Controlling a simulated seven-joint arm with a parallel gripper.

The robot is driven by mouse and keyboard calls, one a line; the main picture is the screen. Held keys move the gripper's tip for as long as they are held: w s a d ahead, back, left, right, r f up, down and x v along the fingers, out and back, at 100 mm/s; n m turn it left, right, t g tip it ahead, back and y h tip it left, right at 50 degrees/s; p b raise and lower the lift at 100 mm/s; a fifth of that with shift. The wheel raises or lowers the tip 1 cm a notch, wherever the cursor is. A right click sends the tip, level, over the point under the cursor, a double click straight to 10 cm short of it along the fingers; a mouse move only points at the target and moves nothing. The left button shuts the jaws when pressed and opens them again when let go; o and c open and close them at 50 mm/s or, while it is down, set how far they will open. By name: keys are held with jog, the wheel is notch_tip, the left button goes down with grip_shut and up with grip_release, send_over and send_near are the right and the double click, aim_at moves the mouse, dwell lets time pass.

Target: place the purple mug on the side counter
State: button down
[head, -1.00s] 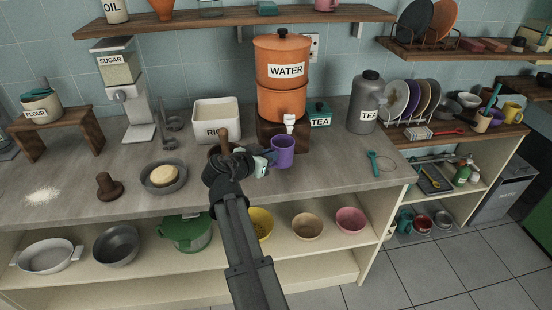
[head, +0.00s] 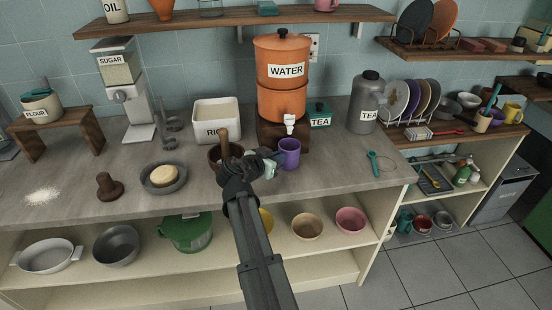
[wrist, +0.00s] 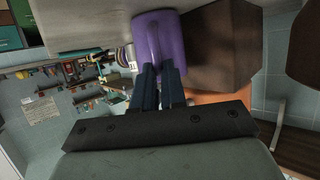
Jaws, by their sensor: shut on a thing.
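The purple mug (head: 289,153) is upright over the grey main counter, in front of the water dispenser. My gripper (head: 274,162) reaches it from the left and is shut on it. In the wrist view the two dark fingertips (wrist: 158,80) meet the side of the purple mug (wrist: 160,38). I cannot tell whether the mug's base touches the counter. The side counter (head: 463,141) is the wood-topped unit at the right, holding a dish rack and cups.
The orange water dispenser (head: 282,85) on its wooden stand is close behind the mug. A grey tea canister (head: 367,105) stands to the right. A teal spoon (head: 375,163) lies on clear counter near the right edge. A brown mortar (head: 226,155) is left of my gripper.

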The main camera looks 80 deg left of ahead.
jog(key=c, duration=1.2)
grip_release()
jog(key=v, duration=1.2)
jog(key=shift+r, duration=0.1)
